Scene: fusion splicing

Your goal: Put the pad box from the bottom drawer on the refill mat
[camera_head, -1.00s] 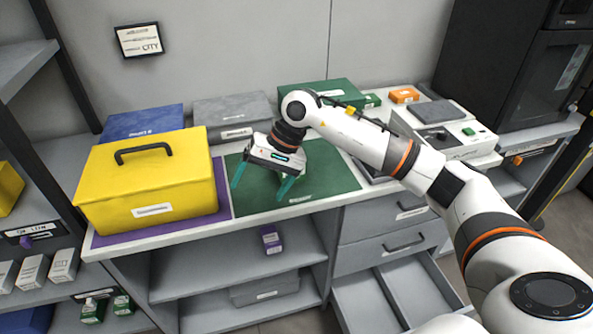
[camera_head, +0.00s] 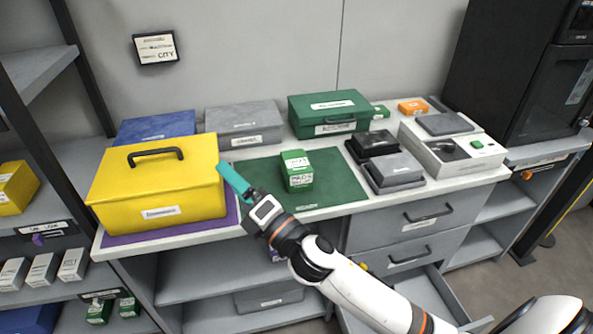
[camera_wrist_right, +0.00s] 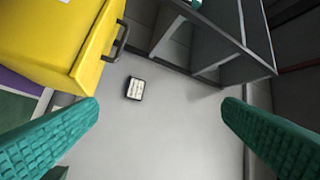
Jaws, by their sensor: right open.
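The pad box (camera_head: 297,172), a small green box with white labels, stands on the green refill mat (camera_head: 335,194) on the counter, nearer its back edge. My right gripper (camera_head: 234,182) is left of the box, apart from it, over the mat's left edge and beside the yellow case. In the right wrist view its two teal fingers stand wide apart (camera_wrist_right: 160,104) with nothing between them. The bottom drawer (camera_head: 440,297) is pulled out below the counter, partly hidden by my right arm. My left gripper is not in view.
A yellow case (camera_head: 155,185) with a black handle stands on a purple mat (camera_head: 170,229) at left. A green case (camera_head: 328,113) is behind the mat. Black and grey boxes (camera_head: 394,168) and a white device (camera_head: 450,150) stand to the right.

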